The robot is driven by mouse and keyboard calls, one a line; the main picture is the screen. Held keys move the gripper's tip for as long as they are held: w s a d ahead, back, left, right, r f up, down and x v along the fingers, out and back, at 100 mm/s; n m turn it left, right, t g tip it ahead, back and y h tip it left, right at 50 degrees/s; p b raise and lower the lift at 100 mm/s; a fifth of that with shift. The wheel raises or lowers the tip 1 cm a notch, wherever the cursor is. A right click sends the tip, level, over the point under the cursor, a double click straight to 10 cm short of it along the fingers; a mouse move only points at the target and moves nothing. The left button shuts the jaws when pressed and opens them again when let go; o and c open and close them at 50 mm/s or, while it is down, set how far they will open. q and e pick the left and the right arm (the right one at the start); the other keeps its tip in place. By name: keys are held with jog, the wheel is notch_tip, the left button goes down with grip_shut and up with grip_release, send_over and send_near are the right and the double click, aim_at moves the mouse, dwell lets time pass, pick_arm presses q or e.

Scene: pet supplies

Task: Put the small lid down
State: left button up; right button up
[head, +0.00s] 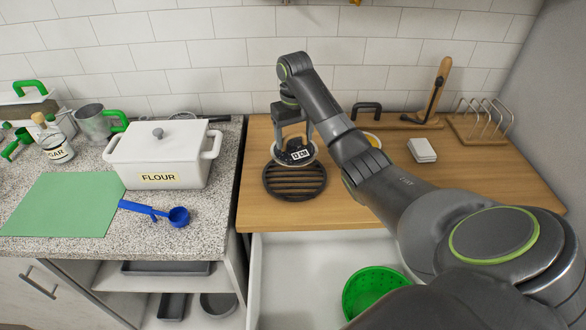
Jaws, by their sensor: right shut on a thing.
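The small lid (300,155) is a round, dark piece with a pale rim and a label that seems to read "13 CM". My right gripper (293,140) comes down over it from above and is shut on it. The lid is over the back part of a round black slatted trivet (294,184) on the wooden counter. I cannot tell whether the lid touches the trivet. My gripper and wrist hide part of the lid. My left gripper is not in view.
A white FLOUR box (150,158), a blue scoop (178,216) and a green mat (66,204) are on the left granite counter. White tiles (423,150), a wooden stand (438,90) and a wire rack (484,122) stand right. A green colander (374,291) sits in the open drawer below.

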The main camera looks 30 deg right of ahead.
jog(key=shift+s+f+b, duration=0.1)
jog(key=shift+f+b, duration=0.45)
jog(key=shift+f, duration=0.35)
notch_tip(320, 180, down, 6)
jog(key=shift+p, duration=1.05)
jog(key=shift+f, duration=0.5)
jog(key=o, duration=1.1)
